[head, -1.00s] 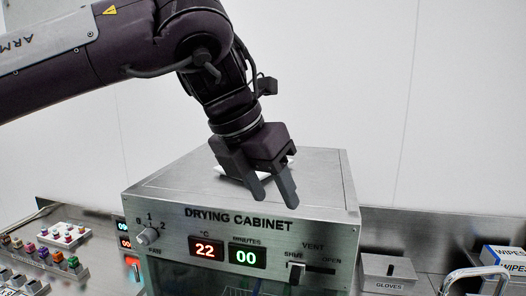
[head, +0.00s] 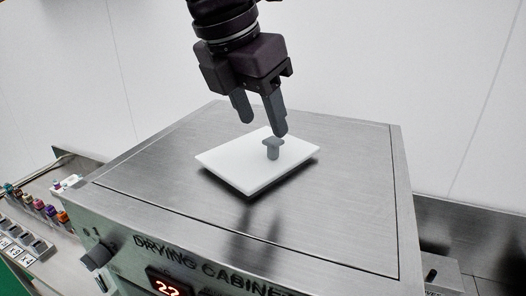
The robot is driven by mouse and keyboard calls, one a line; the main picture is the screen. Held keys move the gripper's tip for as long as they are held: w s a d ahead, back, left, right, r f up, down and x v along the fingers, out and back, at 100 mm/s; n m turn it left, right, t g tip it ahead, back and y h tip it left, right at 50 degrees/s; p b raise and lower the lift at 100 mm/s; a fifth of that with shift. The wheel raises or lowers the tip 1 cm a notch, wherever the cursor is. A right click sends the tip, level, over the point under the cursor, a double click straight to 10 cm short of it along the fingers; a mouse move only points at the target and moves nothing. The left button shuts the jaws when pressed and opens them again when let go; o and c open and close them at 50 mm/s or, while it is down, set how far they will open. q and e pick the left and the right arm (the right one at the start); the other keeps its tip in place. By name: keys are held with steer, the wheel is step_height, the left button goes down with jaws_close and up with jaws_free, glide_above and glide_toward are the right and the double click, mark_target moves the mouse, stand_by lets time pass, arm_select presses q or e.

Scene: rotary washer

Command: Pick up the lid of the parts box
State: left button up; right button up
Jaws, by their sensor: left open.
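A flat white square lid (head: 236,166) with a small grey knob (head: 272,149) lies on the steel top of the drying cabinet. My left gripper (head: 262,120) is above it, coming down from the top of the view. Its two fingers are apart, with nothing between them. The right fingertip is just above or in front of the knob; I cannot tell whether it touches. The box the lid belongs to is not in view. My right gripper is not in view.
The drying cabinet's top (head: 340,200) is bare around the lid. A control knob (head: 98,256) and a lit display (head: 168,287) are on its front. A plain wall stands behind.

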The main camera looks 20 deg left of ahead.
mark_target(271, 141)
arm_select(q)
steer(key=shift+x, duration=0.85)
steer(key=p+x, duration=0.1)
steer(key=x, duration=0.2)
steer(key=shift+w+d, duration=0.15)
steer(key=shift+w+f, duration=0.2)
steer(key=shift+f, duration=0.2)
steer(key=shift+s, duration=0.2)
steer(key=c, duration=0.4)
steer(key=shift+w, duration=0.1)
jaws_close()
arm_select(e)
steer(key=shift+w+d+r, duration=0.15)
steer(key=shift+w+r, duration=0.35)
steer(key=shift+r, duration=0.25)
